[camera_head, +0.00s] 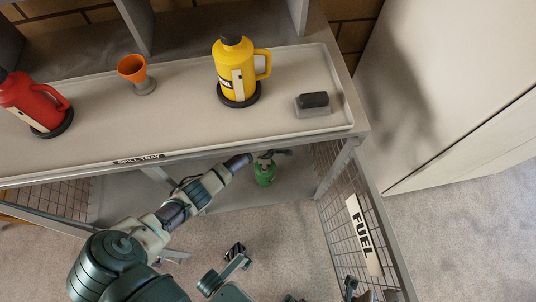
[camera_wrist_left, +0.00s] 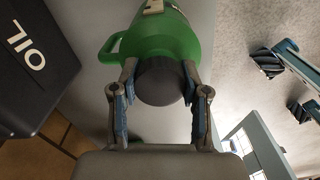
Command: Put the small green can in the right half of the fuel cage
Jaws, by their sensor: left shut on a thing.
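The small green can (camera_head: 264,178) is under the spill-tray bench, inside the fuel cage (camera_head: 290,190), towards its right side in the head view. My left gripper (camera_head: 266,156) reaches in under the bench's front edge and is shut on the can's dark cap. In the left wrist view the fingers (camera_wrist_left: 158,95) sit on both sides of the cap, with the green body (camera_wrist_left: 155,38) and its handle beyond. I cannot tell whether the can touches the cage floor. My right gripper (camera_head: 292,270) is low in front, open and empty.
The mesh door marked FUEL (camera_head: 365,235) stands open at the right. On the spill tray (camera_head: 180,135) are a red jug (camera_head: 30,100), an orange funnel (camera_head: 133,68), a yellow jug (camera_head: 233,70) and a grey block (camera_head: 313,103). A black OIL container (camera_wrist_left: 32,60) is beside the can.

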